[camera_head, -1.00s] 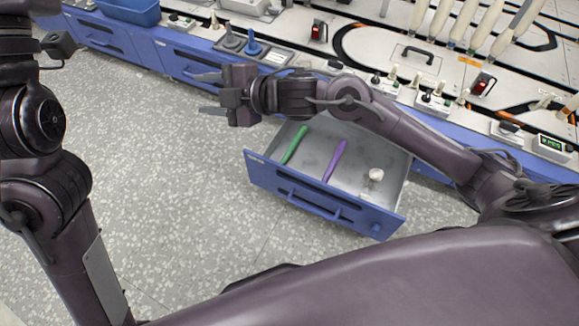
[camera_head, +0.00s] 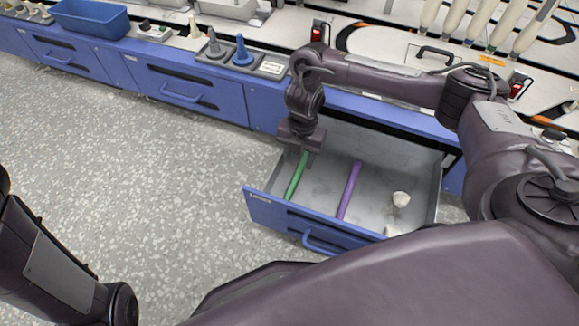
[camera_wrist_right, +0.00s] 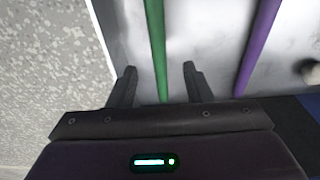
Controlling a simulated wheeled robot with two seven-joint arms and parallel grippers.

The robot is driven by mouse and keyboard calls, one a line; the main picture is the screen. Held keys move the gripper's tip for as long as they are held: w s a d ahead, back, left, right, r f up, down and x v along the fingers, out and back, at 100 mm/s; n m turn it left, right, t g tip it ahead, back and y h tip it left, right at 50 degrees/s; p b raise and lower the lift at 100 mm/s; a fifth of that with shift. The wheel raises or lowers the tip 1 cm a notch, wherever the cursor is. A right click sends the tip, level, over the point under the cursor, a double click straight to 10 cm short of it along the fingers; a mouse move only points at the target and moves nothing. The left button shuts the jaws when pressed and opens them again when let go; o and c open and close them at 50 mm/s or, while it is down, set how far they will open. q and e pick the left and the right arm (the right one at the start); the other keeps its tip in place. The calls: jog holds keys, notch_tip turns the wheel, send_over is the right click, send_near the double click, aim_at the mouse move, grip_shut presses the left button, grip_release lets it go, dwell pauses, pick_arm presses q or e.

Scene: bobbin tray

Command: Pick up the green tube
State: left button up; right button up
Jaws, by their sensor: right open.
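The green tube (camera_head: 297,175) lies in the open blue-fronted drawer (camera_head: 424,208), near its left side. My right gripper (camera_head: 303,156) points down over the far end of the tube. In the right wrist view the right gripper (camera_wrist_right: 158,85) is open, with the green tube (camera_wrist_right: 157,45) running between its two fingers and no finger touching it that I can see. In the head view the fingertips are mostly hidden by the gripper body. My left arm shows at the lower left, but its gripper is out of the picture.
A purple tube (camera_head: 349,190) lies in the drawer to the right of the green one. A small white object (camera_head: 401,199) sits further right. The drawer's left wall is close to the green tube. A blue bin (camera_head: 90,17) stands on the counter.

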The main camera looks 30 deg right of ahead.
aim_at(296, 175)
jog(key=shift+s+f+b, duration=0.2)
jog(key=shift+f+b, duration=0.4)
jog(key=shift+f, duration=0.55)
jog(key=f+b, duration=0.4)
jog(key=shift+a+f, duration=0.15)
jog(key=shift+a, duration=0.15)
jog(key=shift+f+b, duration=0.35)
jog(key=shift+b, duration=0.15)
jog(key=shift+a+r, duration=0.1)
grip_shut()
